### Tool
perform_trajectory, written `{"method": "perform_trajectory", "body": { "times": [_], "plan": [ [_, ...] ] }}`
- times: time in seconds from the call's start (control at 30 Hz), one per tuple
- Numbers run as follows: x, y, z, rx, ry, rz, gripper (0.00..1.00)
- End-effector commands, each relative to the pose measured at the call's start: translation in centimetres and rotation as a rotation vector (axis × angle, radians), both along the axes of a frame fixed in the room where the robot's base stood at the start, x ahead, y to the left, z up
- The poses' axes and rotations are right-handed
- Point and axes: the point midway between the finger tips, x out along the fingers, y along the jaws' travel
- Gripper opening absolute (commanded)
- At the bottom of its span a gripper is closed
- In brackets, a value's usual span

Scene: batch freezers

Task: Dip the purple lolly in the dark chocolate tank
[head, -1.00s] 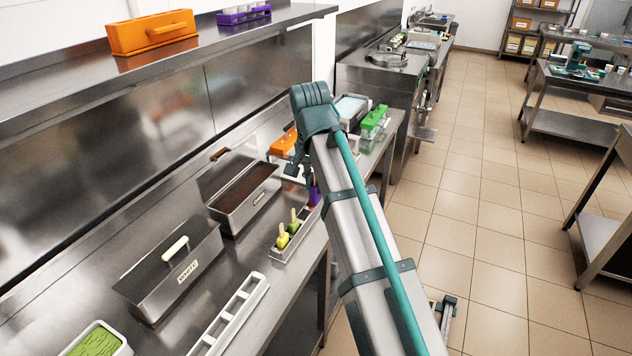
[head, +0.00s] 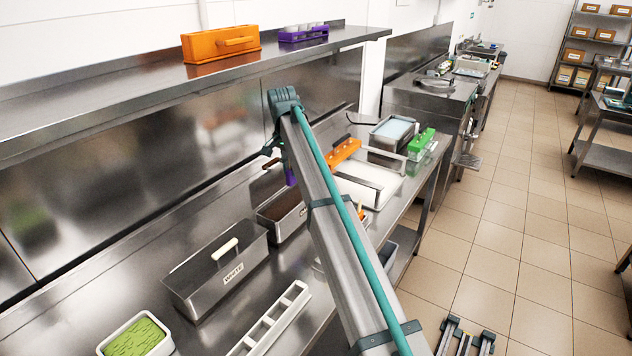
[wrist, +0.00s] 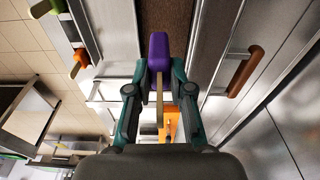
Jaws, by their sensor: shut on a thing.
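My gripper (head: 286,160) is shut on the stick of the purple lolly (head: 291,177). In the wrist view, the gripper (wrist: 158,78) holds the lolly (wrist: 158,52) with its purple block beyond the fingertips. The dark chocolate tank (head: 264,225) is an open steel box with brown contents, partly hidden by my arm. Brown chocolate (wrist: 166,18) shows behind the lolly in the wrist view. The lolly appears above the tank, apart from the chocolate; its exact height is hard to tell. A lid with a brown handle (wrist: 246,72) lies beside the tank.
The closed tank marked WHITE (head: 190,283) stands nearer on the counter, with an empty slotted rack (head: 270,322) beside it. Lollies, one green (wrist: 42,7), stand in a rack near the counter's edge. A shelf (head: 150,85) overhangs the back.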

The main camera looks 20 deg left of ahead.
Motion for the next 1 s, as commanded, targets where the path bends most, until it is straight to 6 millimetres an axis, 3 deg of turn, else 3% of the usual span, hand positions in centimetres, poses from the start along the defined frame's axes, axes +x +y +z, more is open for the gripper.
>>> {"method": "perform_trajectory", "body": {
  "times": [0.03, 0.2, 1.0],
  "plan": [
    [1.1, 0.7, 0.3, 0.000, 0.000, -0.008, 0.00],
    [1.9, 1.1, 0.3, 0.000, 0.000, -0.030, 0.00],
    [1.7, 1.0, -4.0, 0.001, 0.000, -0.038, 0.00]
  ]
}}
